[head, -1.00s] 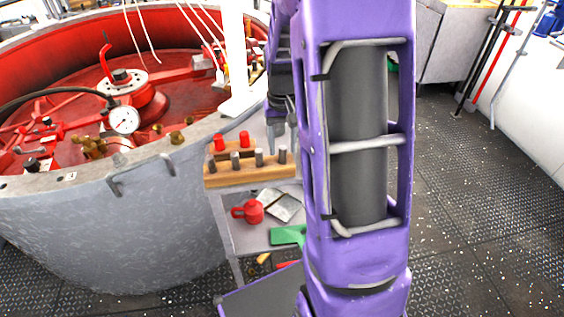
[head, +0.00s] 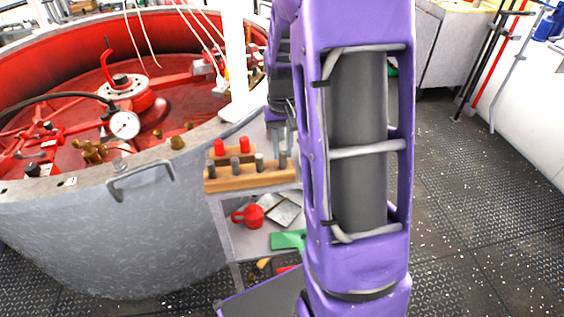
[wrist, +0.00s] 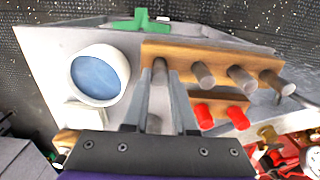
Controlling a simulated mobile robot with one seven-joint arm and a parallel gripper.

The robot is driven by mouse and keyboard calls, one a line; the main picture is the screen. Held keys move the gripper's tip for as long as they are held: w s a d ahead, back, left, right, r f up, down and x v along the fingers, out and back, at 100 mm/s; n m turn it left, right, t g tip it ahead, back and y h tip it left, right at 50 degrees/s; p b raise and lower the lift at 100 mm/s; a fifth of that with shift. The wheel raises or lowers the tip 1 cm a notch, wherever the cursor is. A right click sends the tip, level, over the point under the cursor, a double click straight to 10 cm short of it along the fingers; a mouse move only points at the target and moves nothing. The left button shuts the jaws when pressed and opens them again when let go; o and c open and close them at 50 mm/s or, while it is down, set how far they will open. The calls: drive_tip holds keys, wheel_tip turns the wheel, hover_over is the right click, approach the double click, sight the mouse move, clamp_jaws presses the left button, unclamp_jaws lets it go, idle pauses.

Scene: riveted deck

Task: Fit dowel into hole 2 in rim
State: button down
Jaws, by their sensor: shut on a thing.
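Several grey dowels stand upright in a wooden rack (head: 245,181) on a small side bench; the rack also shows in the wrist view (wrist: 222,60). My gripper (wrist: 160,78) is at the rack's end and shut on the end dowel (wrist: 160,70), the rightmost dowel (head: 283,160) in the head view. That dowel's foot appears still in the rack. The tank rim (head: 130,166) runs left of the bench in the head view. A small dark spot and a pale label show on it, but I cannot make out which hole is hole 2.
Two red-topped pegs (head: 232,146) stand behind the dowels. A round white-rimmed vessel (wrist: 100,75) is beside the gripper. A red mug (head: 248,215) and a green item (head: 289,240) are on the lower shelf. Gauge (head: 124,124) and brass fittings stand by the rim.

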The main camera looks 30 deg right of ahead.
drive_tip(key=shift+r+p, duration=1.85)
drive_tip(key=shift+r, duration=0.7)
idle(0.4)
